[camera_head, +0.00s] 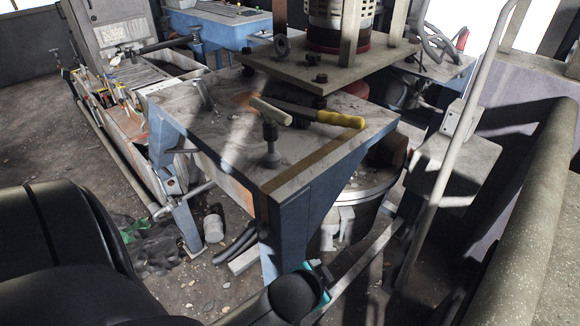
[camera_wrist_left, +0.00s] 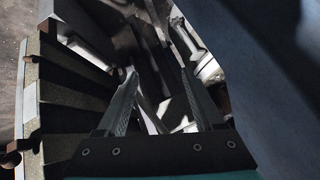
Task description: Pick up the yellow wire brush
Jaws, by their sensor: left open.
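The yellow wire brush (camera_head: 340,119) lies on the worn top of the blue metal table (camera_head: 222,142). Its yellow handle points right, and its darker part runs back to the left. In the left wrist view my left gripper (camera_wrist_left: 160,88) is open, with two grey fingers apart and nothing seen between them. A large blue surface fills the right of that view close by. The brush is not seen there. In the head view a black and teal part of an arm shows low, below the table; no fingertips are visible. My right gripper is not seen.
A T-shaped tool with a pale handle (camera_head: 271,110) stands just in front of the brush. A raised plate with bolts (camera_head: 318,72) overhangs the table's back. A pale rail (camera_head: 440,180) rises at the right. The table's front left is mostly bare.

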